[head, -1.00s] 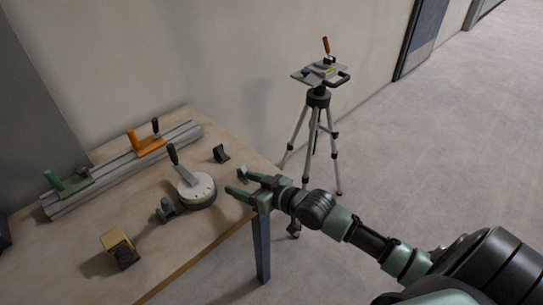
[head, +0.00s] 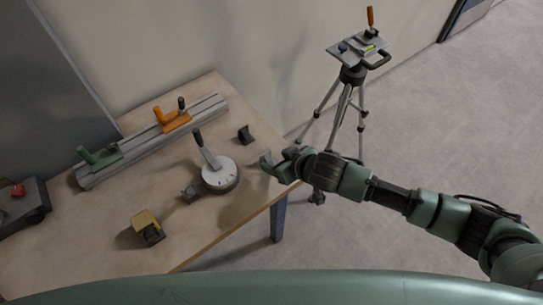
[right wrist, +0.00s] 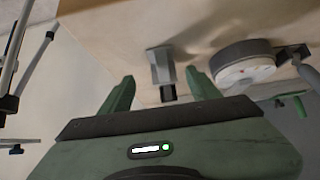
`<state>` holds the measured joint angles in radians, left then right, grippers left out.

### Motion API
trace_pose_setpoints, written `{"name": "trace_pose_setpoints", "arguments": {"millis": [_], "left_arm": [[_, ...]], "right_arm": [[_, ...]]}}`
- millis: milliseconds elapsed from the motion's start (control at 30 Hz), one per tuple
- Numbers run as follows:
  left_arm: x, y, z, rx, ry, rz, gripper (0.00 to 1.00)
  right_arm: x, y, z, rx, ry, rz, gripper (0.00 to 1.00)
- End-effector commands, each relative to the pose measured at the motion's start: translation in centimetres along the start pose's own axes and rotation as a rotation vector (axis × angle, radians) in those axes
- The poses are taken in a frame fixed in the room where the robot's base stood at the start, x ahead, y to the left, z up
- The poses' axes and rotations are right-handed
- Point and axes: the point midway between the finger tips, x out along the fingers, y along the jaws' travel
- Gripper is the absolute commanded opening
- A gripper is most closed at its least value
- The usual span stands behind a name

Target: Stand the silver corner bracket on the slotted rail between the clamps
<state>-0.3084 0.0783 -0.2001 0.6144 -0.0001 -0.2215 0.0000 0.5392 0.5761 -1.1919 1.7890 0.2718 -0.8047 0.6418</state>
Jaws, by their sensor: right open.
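The silver corner bracket (head: 264,154) appears to be the small pale piece near the table's right edge, partly hidden by my right gripper (head: 274,161) in the head view. In the right wrist view a grey upright piece (right wrist: 160,64) stands ahead of the open, empty fingers (right wrist: 160,92), apart from them. A darker block shows against it; I cannot tell whether it is a separate thing. The slotted rail (head: 213,107) lies along the back of the table. It carries a green clamp (head: 100,157) and an orange clamp (head: 173,121), with bare rail between. My left gripper is not in view.
A round dial with a lever (head: 219,177) stands mid-table, beside a small grey block (head: 190,193). A dark bracket (head: 245,135) and a yellow-black block (head: 147,228) also stand on the table (head: 90,245). A tripod (head: 352,75) stands beyond the right edge.

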Motion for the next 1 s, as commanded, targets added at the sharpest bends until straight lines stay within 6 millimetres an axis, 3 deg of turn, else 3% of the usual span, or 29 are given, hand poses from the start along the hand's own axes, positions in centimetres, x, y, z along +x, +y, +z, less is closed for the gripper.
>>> {"name": "trace_pose_setpoints", "arguments": {"millis": [167,400,733,767,967,1000], "left_arm": [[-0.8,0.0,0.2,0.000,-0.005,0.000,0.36],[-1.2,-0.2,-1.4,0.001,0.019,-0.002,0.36],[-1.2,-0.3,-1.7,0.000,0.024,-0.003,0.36],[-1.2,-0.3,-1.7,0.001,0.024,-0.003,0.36],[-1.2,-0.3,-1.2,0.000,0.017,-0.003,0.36],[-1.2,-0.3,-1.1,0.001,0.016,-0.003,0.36]], "right_arm": [[1.7,-0.4,-0.7,-0.001,0.000,0.000,0.62],[4.6,-0.6,-0.8,-0.001,0.000,0.001,0.62],[5.2,-0.6,-0.7,0.000,0.001,0.000,0.62],[5.2,-0.6,-0.7,0.000,0.001,0.000,0.56],[5.1,-0.6,-0.7,0.000,0.000,0.000,0.01],[5.1,-0.6,-0.7,0.000,0.001,-0.001,0.00]]}}
